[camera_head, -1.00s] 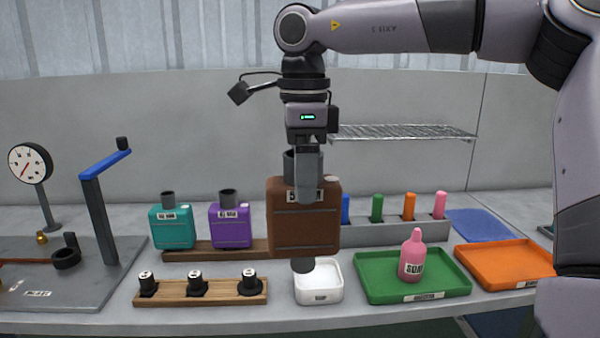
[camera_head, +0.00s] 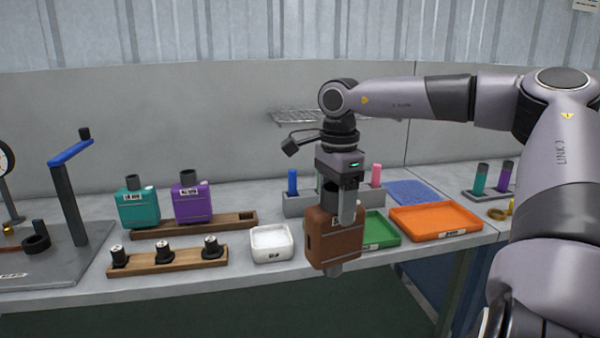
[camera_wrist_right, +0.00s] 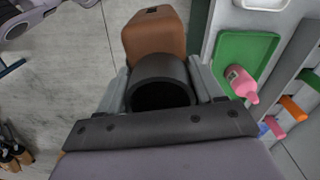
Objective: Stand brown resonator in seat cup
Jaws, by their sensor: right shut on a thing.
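The brown resonator (camera_head: 334,240) is a boxy body with a black neck, held upright in front of the green tray near the table's front edge. My right gripper (camera_head: 346,205) is shut on its black neck (camera_wrist_right: 162,82), a finger on each side in the right wrist view. A wooden rack (camera_head: 218,226) at the back holds a teal resonator (camera_head: 138,208) and a purple resonator (camera_head: 191,203). A dark opening (camera_head: 247,217), perhaps the seat cup, shows empty at its right end. My left gripper is out of view.
A white tray (camera_head: 272,255) stands left of the brown resonator. A front wooden rail (camera_head: 170,262) carries several short black parts. The green tray (camera_wrist_right: 240,52) holds a pink bottle (camera_wrist_right: 240,84). An orange tray (camera_head: 436,235) is at right; a blue-handled stand (camera_head: 69,205) is at left.

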